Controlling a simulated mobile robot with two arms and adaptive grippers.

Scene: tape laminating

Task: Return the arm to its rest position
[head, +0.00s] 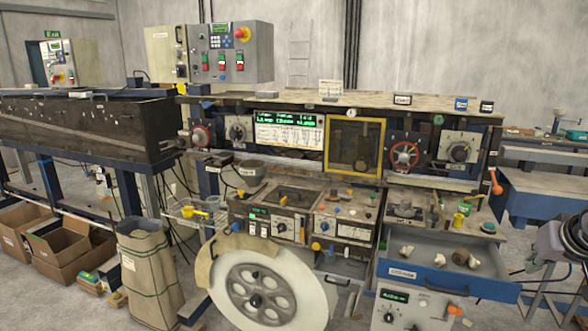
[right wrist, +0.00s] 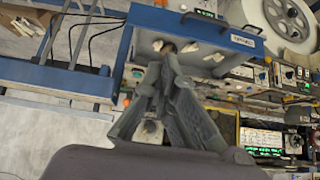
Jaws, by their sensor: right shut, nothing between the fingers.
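My right gripper (right wrist: 167,62) shows in the right wrist view with its dark grey fingers closed together at the tips and nothing held between them. In that view its fingertips overlap the open blue drawer (right wrist: 139,22), though how far apart they are is hard to tell. In the head view a dark grey part of my right arm (head: 570,245) shows at the right edge, to the right of the drawer (head: 440,276). My left gripper and arm are not in view.
The drawer juts out from the bench and holds several pale pieces (head: 461,257). A large white wheel (head: 262,289) stands in front of the bench. A paper sack (head: 150,262) and cardboard boxes (head: 62,243) stand at left. A blue table (head: 540,196) is at right.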

